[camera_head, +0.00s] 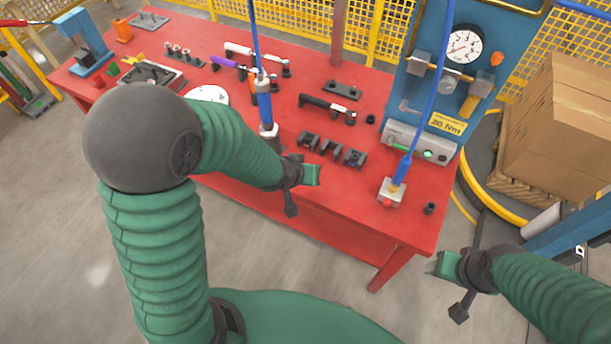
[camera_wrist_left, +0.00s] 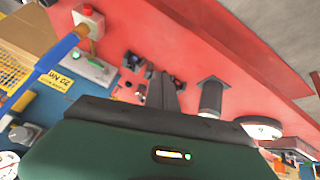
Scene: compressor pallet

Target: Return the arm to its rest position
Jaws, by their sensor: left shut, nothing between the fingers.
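My left arm (camera_head: 160,250) comes in from the left, in green ribbed sleeves with a dark round elbow. Its gripper (camera_head: 312,175) is shut and empty, over the front edge of the red table (camera_head: 385,215). In the left wrist view the dark gripper (camera_wrist_left: 168,92) points toward the red table top (camera_wrist_left: 215,50), with no object in it. My right gripper (camera_head: 442,264) is at the lower right, beyond the table's front right corner and over the floor. Its fingers are too small to tell whether they are open.
A blue hanging tool (camera_head: 264,105) hangs close behind my left gripper. Black holders (camera_head: 333,148) lie on the table nearby. A blue gauge panel (camera_head: 432,75) stands behind. The floor in front is clear.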

